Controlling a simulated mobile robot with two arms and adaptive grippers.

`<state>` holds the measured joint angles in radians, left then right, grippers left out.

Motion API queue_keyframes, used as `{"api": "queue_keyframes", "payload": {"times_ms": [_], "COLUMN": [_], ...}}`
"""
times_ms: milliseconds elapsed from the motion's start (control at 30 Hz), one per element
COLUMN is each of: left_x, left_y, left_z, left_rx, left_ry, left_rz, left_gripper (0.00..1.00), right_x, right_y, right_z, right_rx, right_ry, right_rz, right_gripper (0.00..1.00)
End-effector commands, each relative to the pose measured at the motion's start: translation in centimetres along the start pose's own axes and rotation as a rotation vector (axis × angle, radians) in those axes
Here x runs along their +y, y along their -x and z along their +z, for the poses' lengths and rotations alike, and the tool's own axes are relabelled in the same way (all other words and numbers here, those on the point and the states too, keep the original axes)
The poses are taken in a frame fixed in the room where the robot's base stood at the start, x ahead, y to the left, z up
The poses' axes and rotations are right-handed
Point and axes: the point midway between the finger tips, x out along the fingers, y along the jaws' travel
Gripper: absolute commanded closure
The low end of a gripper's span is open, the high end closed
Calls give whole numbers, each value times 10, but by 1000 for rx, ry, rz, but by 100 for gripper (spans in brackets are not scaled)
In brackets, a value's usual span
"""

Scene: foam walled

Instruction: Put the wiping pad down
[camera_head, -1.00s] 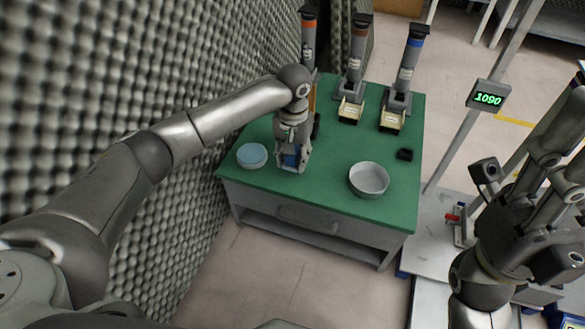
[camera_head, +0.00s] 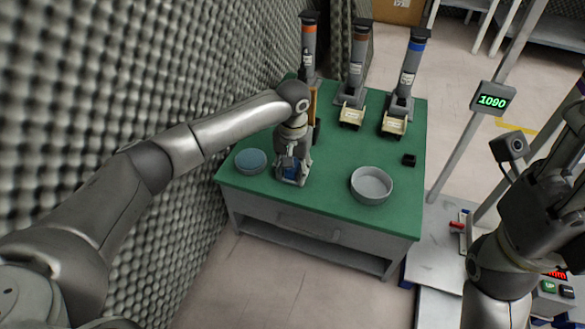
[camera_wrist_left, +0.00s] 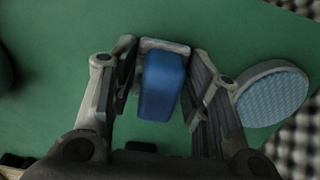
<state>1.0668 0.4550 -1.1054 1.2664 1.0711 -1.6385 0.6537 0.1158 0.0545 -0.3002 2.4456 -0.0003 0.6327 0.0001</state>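The wiping pad, a blue block on a grey base (camera_head: 291,172), stands on the green table top (camera_head: 330,190) near its left front. In the left wrist view the blue block (camera_wrist_left: 162,88) sits between my fingers. My left gripper (camera_head: 293,168) points down around it. In the left wrist view the fingers of this gripper (camera_wrist_left: 163,58) stand apart, with narrow gaps showing beside the block; any contact at the tips is hard to see. My right gripper (camera_head: 562,135) is partly in view at the right edge, and its fingers are not clear.
A round blue disc (camera_head: 251,161) lies left of the pad, close to the left gripper. A grey bowl (camera_head: 371,186) and a small black block (camera_head: 409,160) are to the right. Several dispensers (camera_head: 354,65) stand at the back. A foam wall (camera_head: 150,70) borders the left.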

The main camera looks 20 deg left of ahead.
Motion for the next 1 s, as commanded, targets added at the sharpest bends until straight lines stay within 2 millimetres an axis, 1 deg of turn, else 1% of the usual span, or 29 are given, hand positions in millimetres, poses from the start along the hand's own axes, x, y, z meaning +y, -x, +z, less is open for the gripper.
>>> {"api": "queue_keyframes", "payload": {"times_ms": [33,100,367,500,567,600,700,1000], "left_x": [0,0,0,0,0,0,0,1], "left_y": [0,0,0,2,10,14,28,76], "left_z": [0,0,0,-1,0,0,0,0], "left_rx": [1,1,1,3,3,3,2,2], "left_ry": [0,0,0,-1,0,-1,-1,0], "left_rz": [0,0,0,1,1,2,1,2], "left_gripper": [46,39,39,39,39,39,39,39], "right_x": [0,0,0,0,0,0,2,4], "right_y": [0,0,1,4,-6,-7,1,15], "right_z": [0,0,0,1,1,0,4,6], "right_rx": [0,-1,-1,-4,5,6,-37,-123], "right_ry": [0,0,0,0,1,1,-4,-16], "right_rz": [0,0,0,-1,-5,-4,11,47], "right_gripper": [60,60,60,60,60,60,60,60]}}
